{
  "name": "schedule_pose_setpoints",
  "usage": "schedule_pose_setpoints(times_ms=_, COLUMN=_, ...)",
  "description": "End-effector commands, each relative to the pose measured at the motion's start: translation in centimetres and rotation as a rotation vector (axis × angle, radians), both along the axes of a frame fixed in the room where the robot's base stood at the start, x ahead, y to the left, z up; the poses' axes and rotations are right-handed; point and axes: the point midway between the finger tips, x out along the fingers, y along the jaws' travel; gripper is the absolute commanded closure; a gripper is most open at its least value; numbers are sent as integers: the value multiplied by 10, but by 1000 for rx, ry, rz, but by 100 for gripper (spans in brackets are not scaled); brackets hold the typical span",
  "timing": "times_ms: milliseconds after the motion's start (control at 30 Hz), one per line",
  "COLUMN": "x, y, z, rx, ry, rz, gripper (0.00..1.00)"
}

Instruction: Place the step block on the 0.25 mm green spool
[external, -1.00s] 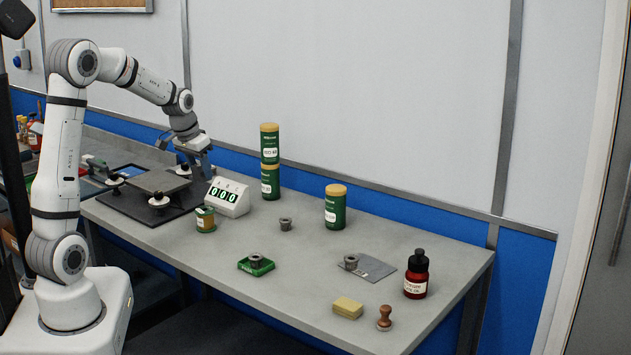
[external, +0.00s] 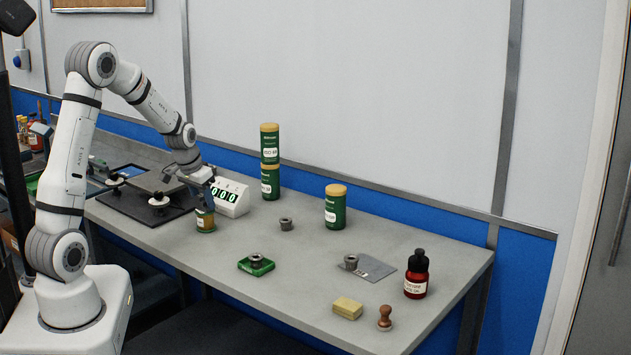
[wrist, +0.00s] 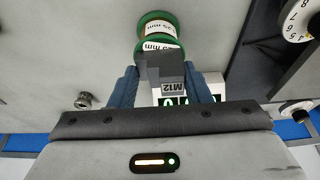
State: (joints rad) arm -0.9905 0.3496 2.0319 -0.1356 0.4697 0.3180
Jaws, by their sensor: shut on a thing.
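My gripper (wrist: 162,88) is shut on the grey step block (wrist: 160,68), which is marked M12 in the wrist view. The green spool (wrist: 153,22) has a white label reading 0.25 mm and lies just beyond the block in that view. In the external view the spool (external: 205,222) stands upright on the bench, left of the display box. My gripper (external: 202,182) is above it there. The block overlaps the spool's near edge in the wrist view, and I cannot tell whether they touch.
A dark device with white knobs (external: 150,205) is at the left. Stacked green canisters (external: 270,150) stand behind. A small metal part (external: 286,224) and a green tray (external: 246,268) sit to the right.

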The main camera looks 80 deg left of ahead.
Motion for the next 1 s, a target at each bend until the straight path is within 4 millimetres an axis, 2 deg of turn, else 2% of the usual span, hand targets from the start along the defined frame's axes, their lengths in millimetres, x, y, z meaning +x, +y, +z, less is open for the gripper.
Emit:
schedule_pose_setpoints(times_ms=33, x=0, y=0, z=-1, rx=0, ry=0, rz=0, gripper=55)
schedule_pose_setpoints(times_ms=300, x=0, y=0, z=-1, rx=0, ry=0, rz=0, gripper=35)
schedule_pose_setpoints(times_ms=633, x=0, y=0, z=6, rx=1, ry=-1, rz=0, gripper=35)
schedule_pose_setpoints(times_ms=767, x=-4, y=-4, z=25, rx=3, ry=-4, rz=1, gripper=35)
schedule_pose_setpoints(times_ms=1000, x=-16, y=-15, z=76, rx=5, ry=-3, rz=-1, gripper=35)
